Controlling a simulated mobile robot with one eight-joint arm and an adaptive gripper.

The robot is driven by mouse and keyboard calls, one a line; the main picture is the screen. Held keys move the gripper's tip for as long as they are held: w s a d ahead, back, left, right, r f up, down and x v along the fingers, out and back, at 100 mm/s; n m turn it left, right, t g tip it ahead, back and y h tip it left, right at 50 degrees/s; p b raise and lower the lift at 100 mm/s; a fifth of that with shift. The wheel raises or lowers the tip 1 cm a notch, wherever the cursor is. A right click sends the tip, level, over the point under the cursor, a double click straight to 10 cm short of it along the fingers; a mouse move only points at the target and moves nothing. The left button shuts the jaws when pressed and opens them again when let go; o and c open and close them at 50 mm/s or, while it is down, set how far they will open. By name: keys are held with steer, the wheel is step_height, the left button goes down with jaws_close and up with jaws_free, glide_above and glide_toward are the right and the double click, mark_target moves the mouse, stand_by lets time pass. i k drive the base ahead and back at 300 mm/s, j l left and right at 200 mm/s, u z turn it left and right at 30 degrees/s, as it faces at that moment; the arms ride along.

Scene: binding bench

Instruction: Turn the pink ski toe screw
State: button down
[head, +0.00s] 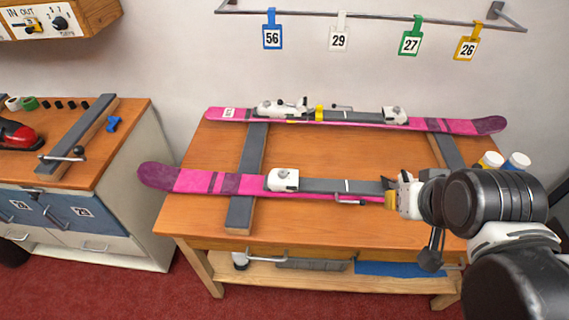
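Two pink skis lie across the wooden bench, a back ski (450,124) and a front ski (200,181). The front ski has a small white binding piece (283,180) left of its grey middle plate. The back ski has a large white binding piece (275,109) at left and a small one (394,115) at right. No screw head can be made out on any of them. My gripper and arm hide the ski there. Its fingers are too small to read, and contact is unclear.
The bench (330,158) has grey cross supports (252,160) under the skis. White pots (516,162) stand at its back right. Numbered tags (338,38) hang from a wall rail. A cabinet (90,200) with a red boot (18,136) stands left. The bench between the skis is clear.

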mark_target(283, 173)
steer(key=j+u, duration=0.2)
steer(key=j, duration=0.5)
steer(key=i+j+u, duration=0.2)
steer(key=j, duration=0.5)
steer(key=i+j+u, duration=0.15)
steer(key=j, duration=0.55)
steer(key=i+j+u, duration=0.2)
steer(key=j, duration=0.45)
steer(key=i+j+u, duration=0.2)
steer(key=j, duration=0.45)
steer(key=i+j+u, duration=0.2)
steer(key=i+j, duration=0.15)
steer(key=j, duration=0.25)
steer(key=i+j+u, duration=0.15)
steer(key=i+j, duration=0.15)
steer(key=j, duration=0.25)
steer(key=i+j+u, duration=0.2)
steer(key=i+j, duration=0.15)
steer(key=j+z, duration=0.15)
steer(key=z, duration=3.4)
